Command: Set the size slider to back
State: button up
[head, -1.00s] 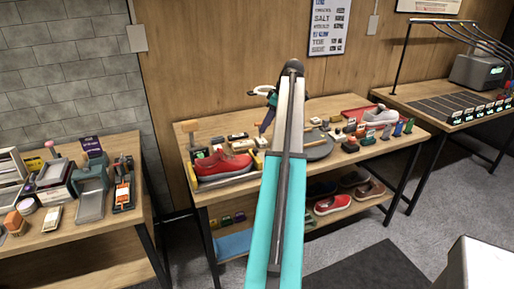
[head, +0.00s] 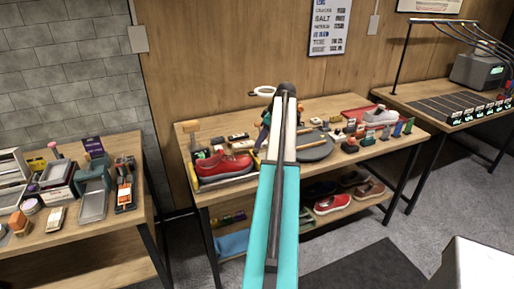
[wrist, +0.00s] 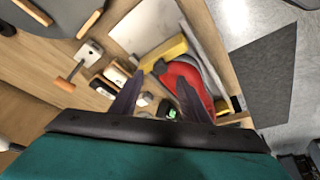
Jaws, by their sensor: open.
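A small dark device with a green display (wrist: 171,112) is near the shoe, partly behind a finger. I cannot single out the size slider in either view. My gripper (wrist: 158,98) is open, with nothing between its two dark fingers, and points down above the tabletop beside the sneaker. In the head view my arm hides most of it.
A round grey mat (head: 314,146) and several small bottles and brushes crowd the middle table. A wooden-handled tool (head: 190,132) stands at its back left. More shoes, including a red one (head: 332,204), sit on the lower shelf. Side tables stand left and right.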

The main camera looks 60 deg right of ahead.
aim_at(256, 151)
jog(key=shift+p+x, duration=0.6)
jog(key=shift+x, duration=2.15)
grip_shut()
